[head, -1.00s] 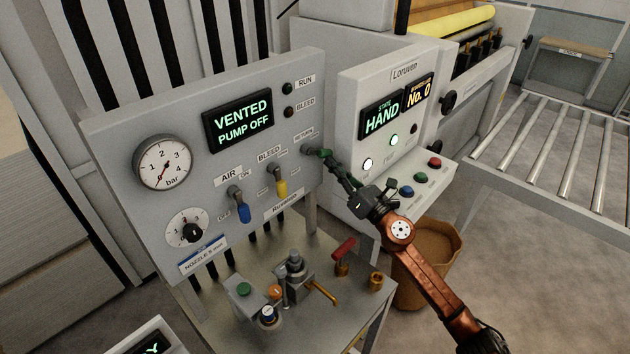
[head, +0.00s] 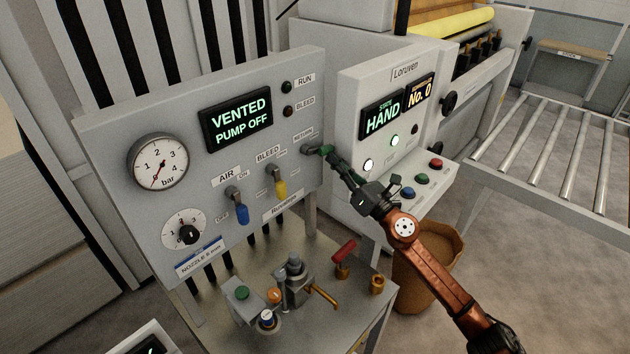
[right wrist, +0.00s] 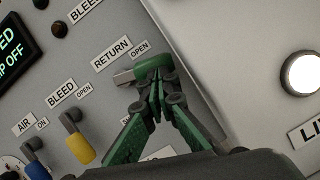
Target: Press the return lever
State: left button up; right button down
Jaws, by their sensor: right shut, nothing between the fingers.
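The return lever (head: 314,150) is at the right end of the grey panel, under a RETURN label. It has a grey hub and a green grip, and it lies roughly sideways, pointing right. It also shows in the right wrist view (right wrist: 151,68), beside the RETURN and OPEN labels. My right gripper (head: 335,163) is shut and empty, with its dark green fingertips at the lever's green grip. In the right wrist view the fingertips (right wrist: 158,88) meet or overlap the grip; I cannot tell whether they press on it. My left gripper is out of view.
The blue air lever (head: 242,213) and yellow bleed lever (head: 280,188) hang down left of the return lever. The panel display (head: 238,119) reads VENTED, PUMP OFF. The white console (head: 350,95) stands close on the right, with buttons. A steel bench (head: 340,315) with fittings is below.

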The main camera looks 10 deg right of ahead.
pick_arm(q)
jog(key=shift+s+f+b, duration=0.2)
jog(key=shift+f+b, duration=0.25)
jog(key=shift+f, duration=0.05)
pick_arm(e)
jog(key=shift+w+d+r+n+y, duration=0.15)
jog(key=shift+r+n+y, duration=0.15)
jog(key=shift+n, duration=0.6)
dwell(0.8)
pick_arm(q)
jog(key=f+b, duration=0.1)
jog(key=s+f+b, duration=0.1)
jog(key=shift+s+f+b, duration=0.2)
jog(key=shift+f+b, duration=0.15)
jog(key=shift+b, duration=0.05)
pick_arm(e)
jog(key=f+v, duration=0.2)
jog(key=v, duration=1.1)
jog(key=shift+w+a+f, duration=0.25)
jog(key=shift+w+f, duration=0.05)
jog(key=shift+w, duration=0.05)
